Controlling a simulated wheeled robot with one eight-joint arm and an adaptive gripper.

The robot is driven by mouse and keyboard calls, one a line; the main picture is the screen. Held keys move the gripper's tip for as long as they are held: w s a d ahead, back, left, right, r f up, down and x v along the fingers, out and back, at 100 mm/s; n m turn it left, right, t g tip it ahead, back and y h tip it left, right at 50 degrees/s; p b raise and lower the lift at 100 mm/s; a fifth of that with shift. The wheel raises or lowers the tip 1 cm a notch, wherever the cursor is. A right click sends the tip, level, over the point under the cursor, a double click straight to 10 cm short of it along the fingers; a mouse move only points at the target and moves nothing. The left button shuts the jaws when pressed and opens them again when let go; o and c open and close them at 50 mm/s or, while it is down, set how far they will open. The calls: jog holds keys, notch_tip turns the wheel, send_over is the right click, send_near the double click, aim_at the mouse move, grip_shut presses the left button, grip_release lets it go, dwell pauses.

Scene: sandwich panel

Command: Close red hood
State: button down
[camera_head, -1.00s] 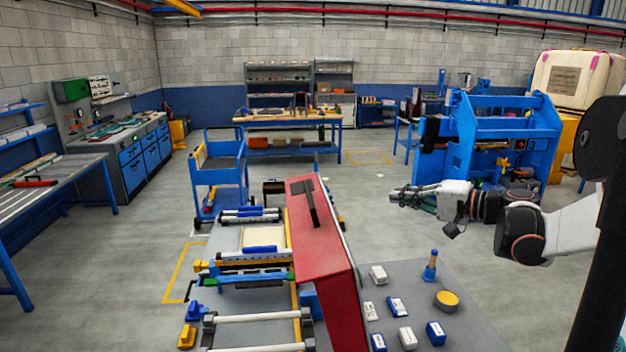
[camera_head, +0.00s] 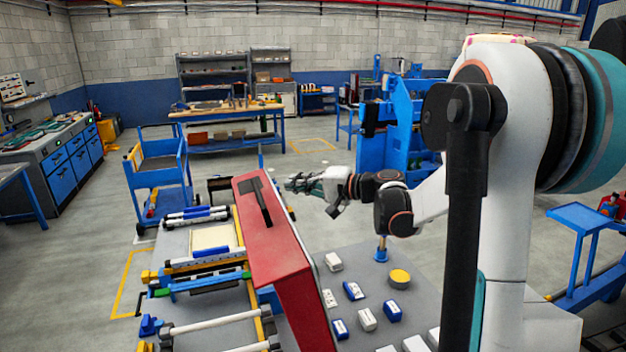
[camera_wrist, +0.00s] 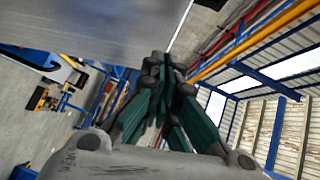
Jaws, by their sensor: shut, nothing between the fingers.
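The red hood (camera_head: 280,268) stands raised at the middle of the panel in the head view, with its red faces and a black handle (camera_head: 259,201) showing. My gripper (camera_head: 292,184) is just right of the hood's upper end in that view, with its fingertips pointing left toward it. I cannot tell whether they touch. In the wrist view my gripper (camera_wrist: 164,66) has its green-sided fingers drawn together with nothing between them. A smooth grey surface fills the upper left there, close to the fingertips; it may be the hood's underside.
The grey panel surface (camera_head: 366,275) right of the hood carries several small white and blue blocks, a yellow disc (camera_head: 399,278) and a blue peg (camera_head: 381,250). Rails and rollers (camera_head: 205,322) lie left of the hood. A blue cart (camera_head: 160,180) stands behind.

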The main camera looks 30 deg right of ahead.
jog(key=shift+w+a+f, duration=0.1)
jog(key=shift+a+f, duration=0.05)
jog(key=shift+a, duration=0.6)
jog(key=shift+a, duration=0.15)
